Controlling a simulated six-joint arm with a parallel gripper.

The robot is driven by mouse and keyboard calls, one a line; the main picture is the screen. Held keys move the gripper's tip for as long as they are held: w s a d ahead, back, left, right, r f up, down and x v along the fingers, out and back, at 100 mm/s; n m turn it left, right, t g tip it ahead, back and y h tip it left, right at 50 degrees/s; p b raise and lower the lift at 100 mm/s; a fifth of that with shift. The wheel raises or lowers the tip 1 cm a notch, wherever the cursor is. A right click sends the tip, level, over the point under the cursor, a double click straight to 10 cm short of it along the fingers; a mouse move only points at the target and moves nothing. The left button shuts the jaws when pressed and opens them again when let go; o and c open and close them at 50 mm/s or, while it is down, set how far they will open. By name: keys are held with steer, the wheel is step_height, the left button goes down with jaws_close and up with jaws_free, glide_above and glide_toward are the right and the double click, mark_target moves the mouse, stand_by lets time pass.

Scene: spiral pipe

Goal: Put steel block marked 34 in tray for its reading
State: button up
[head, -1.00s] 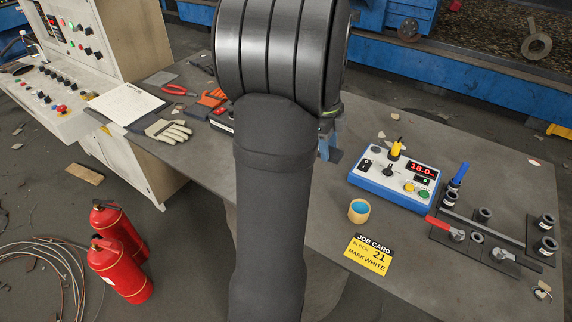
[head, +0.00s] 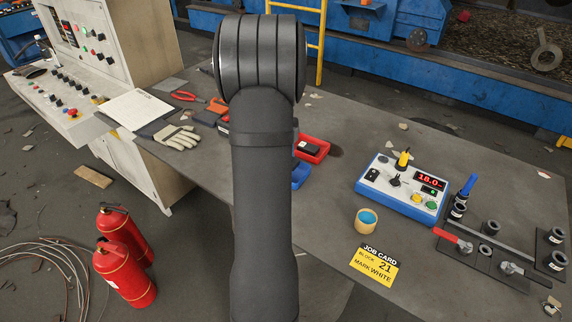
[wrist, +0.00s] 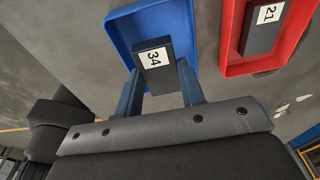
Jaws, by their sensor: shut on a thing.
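The dark steel block marked 34 (wrist: 153,58) has its white label facing the wrist camera. My gripper (wrist: 160,80) is shut on it, with one blue finger on each side. In the wrist view the block shows over the blue tray (wrist: 121,30); whether it touches the tray floor I cannot tell. The red tray (wrist: 229,38), beside it on the right, holds a dark block marked 21 (wrist: 258,32). In the head view my arm hides the gripper and held block; the red tray (head: 320,155) and part of the blue tray (head: 301,176) show right of it.
A blue-and-white meter (head: 400,190) reads 18.0. A yellow job card (head: 375,265) says block 21, mark white. A small cup (head: 366,221), a red-handled tool (head: 452,238) and dark cylinders lie nearby. Gloves (head: 176,137) and pliers (head: 187,96) lie left. The table between trays and meter is clear.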

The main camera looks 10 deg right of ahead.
steer(key=shift+f, duration=1.85)
steer(key=shift+f, duration=0.2)
steer(key=o, duration=1.3)
steer(key=shift+c, duration=0.2)
steer(key=shift+r, duration=0.1)
steer(key=r, duration=0.4)
steer(key=a+r, duration=0.1)
steer(key=r, duration=0.3)
steer(key=w+r, duration=0.1)
steer(key=r, duration=0.3)
steer(key=shift+a, duration=0.2)
